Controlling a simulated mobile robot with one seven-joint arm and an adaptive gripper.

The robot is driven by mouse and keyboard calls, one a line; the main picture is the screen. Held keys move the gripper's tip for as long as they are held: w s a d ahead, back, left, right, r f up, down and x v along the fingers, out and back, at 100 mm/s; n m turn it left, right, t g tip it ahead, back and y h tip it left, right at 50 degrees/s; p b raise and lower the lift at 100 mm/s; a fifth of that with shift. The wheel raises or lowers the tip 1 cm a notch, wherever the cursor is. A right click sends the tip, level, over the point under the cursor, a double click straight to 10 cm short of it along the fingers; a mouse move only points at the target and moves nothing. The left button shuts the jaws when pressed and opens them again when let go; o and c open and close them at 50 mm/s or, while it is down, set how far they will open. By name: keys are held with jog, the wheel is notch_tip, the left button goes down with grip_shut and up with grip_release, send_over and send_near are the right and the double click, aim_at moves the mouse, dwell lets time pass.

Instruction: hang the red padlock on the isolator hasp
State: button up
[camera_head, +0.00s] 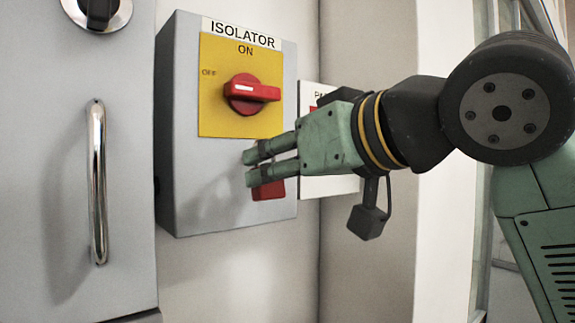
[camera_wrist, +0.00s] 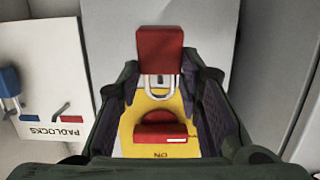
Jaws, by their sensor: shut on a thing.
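The red padlock (camera_head: 268,189) is at my gripper's fingertips, low on the front of the grey isolator box (camera_head: 190,205). In the wrist view the red padlock body (camera_wrist: 160,50) shows with its pale shackle toward the yellow plate. My gripper (camera_head: 258,165) is shut on the padlock, its two fingers reaching left to the box. A small grey piece with a dark slot, perhaps the hasp (camera_wrist: 159,80), shows inside the shackle's outline. I cannot tell whether the shackle passes through it. The red isolator handle (camera_head: 252,92) lies level, white mark toward OFF.
A white padlock board (camera_head: 325,188) is behind my gripper; the wrist view shows a blue padlock (camera_wrist: 9,82) hanging on it. A cabinet door with a chrome handle (camera_head: 97,180) stands at left. The wall below the isolator box is clear.

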jog(key=shift+w+a, duration=0.35)
jog(key=shift+w, duration=0.1)
jog(key=shift+w+a+f, duration=0.4)
jog(key=shift+w+f, duration=0.05)
jog(key=shift+w, duration=0.05)
jog(key=o, duration=1.3)
jog(key=shift+c, duration=0.2)
jog(key=v, duration=1.2)
